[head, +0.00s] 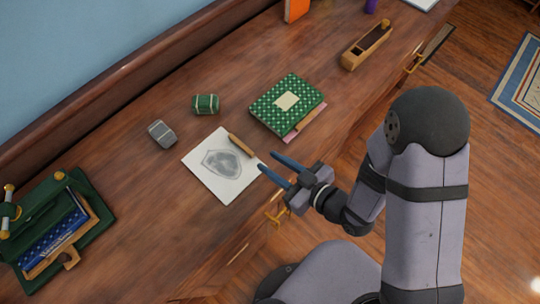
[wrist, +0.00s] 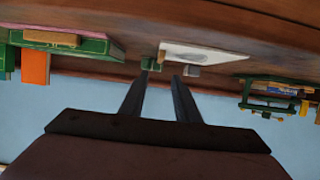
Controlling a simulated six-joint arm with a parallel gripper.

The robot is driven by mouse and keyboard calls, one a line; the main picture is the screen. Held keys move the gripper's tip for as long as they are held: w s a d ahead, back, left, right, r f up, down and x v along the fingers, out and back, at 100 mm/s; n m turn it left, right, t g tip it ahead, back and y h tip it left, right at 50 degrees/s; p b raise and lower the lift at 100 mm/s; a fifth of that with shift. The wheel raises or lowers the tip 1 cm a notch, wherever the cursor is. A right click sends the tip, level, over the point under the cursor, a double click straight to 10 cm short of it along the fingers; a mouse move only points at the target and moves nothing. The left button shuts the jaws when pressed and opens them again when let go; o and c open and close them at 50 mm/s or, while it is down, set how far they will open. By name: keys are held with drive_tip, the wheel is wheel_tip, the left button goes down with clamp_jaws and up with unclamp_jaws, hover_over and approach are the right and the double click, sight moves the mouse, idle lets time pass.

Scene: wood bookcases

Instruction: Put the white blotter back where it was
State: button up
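A white sheet (head: 230,188) with a grey shield-shaped drawing lies flat on the wooden desk, and a brown stick (head: 241,145) rests across its upper right edge. It also shows in the wrist view (wrist: 215,55). A second white flat thing (head: 420,3) is cut off at the top edge of the head view. I cannot tell which of the two is the white blotter. My gripper (head: 266,161) is open and empty, its two blue fingers apart near the sheet's right corner. In the wrist view my gripper (wrist: 160,77) also has nothing between its fingers.
A grey block (head: 162,134) and a green block (head: 205,104) lie beyond the sheet. A green patterned book (head: 273,113) lies right of it. A wooden holder (head: 366,46) and orange object (head: 296,8) stand farther back. A green organiser (head: 88,222) is at left. Desk between is clear.

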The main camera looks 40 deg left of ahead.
drive_tip(key=shift+d+r, duration=0.1)
drive_tip(key=shift+d, duration=0.15)
drive_tip(key=shift+w, duration=0.1)
drive_tip(key=shift+w+d, duration=0.1)
drive_tip(key=shift+w, duration=0.25)
drive_tip(key=w+d+f+m+t+h, duration=0.2)
drive_tip(key=w+d+m+t+h, duration=0.3)
drive_tip(key=w+d, duration=0.8)
drive_tip(key=w+d+r+m+h, duration=0.2)
drive_tip(key=w+d+m+h, duration=0.3)
drive_tip(key=d, duration=0.6)
drive_tip(key=s+d+r+m+g+h, duration=0.2)
drive_tip(key=s+d+r+m, duration=0.1)
drive_tip(key=d, duration=0.4)
drive_tip(key=s+d+r+m+g+h, duration=0.2)
drive_tip(key=s+d+m, duration=0.3)
drive_tip(key=s, duration=0.3)
drive_tip(key=shift+d+r+g, duration=0.5)
drive_tip(key=shift+d+r, duration=0.25)
drive_tip(key=shift+d, duration=0.1)
